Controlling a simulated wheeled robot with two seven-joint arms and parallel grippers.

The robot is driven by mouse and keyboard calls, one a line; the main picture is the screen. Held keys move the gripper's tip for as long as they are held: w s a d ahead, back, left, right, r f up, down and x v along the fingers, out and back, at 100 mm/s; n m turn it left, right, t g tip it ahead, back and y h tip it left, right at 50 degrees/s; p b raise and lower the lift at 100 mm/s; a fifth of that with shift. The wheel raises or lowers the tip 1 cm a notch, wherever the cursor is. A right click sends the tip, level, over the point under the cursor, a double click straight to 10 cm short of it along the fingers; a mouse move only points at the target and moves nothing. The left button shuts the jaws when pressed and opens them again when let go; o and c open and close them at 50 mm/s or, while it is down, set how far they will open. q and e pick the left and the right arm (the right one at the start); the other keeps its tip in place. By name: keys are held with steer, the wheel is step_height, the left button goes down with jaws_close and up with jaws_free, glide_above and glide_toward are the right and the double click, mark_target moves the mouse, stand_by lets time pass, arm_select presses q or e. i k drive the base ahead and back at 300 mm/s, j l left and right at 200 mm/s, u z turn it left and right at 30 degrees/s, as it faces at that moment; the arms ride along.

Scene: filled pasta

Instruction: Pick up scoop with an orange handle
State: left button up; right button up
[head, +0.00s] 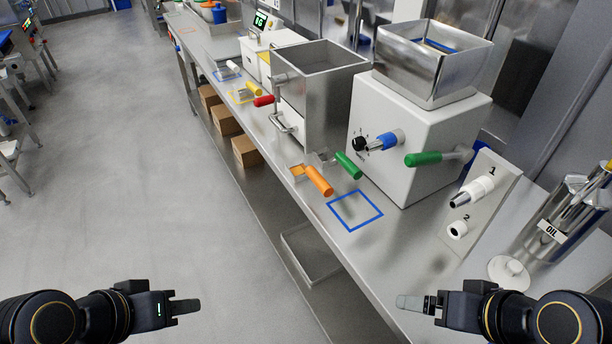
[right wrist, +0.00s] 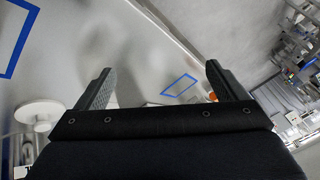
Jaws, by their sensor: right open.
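The scoop with an orange handle (head: 318,181) lies on the steel counter near its front edge, in the head view. Its handle points toward the blue square outline, and its head is small and partly unclear. My left gripper (head: 186,306) is at the lower left, over the floor, far from the scoop; its fingers are seen side-on. My right gripper (head: 412,303) is at the lower right, nearer than the scoop and apart from it. In the right wrist view its two fingers (right wrist: 155,88) stand wide apart with nothing between them. A small orange patch shows beside one finger there.
A green-handled scoop (head: 349,165) lies close beside the orange one. Red (head: 263,101) and yellow (head: 253,88) handles lie farther back. A steel bin (head: 325,85) and white machine (head: 400,150) stand behind. The blue outline (head: 354,210) is empty. An oil can (head: 560,225) stands right.

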mark_target(297, 173)
steer(key=k+j, duration=0.1)
steer(key=i+j+u, duration=0.25)
steer(key=i+j, duration=0.55)
steer(key=i, duration=0.15)
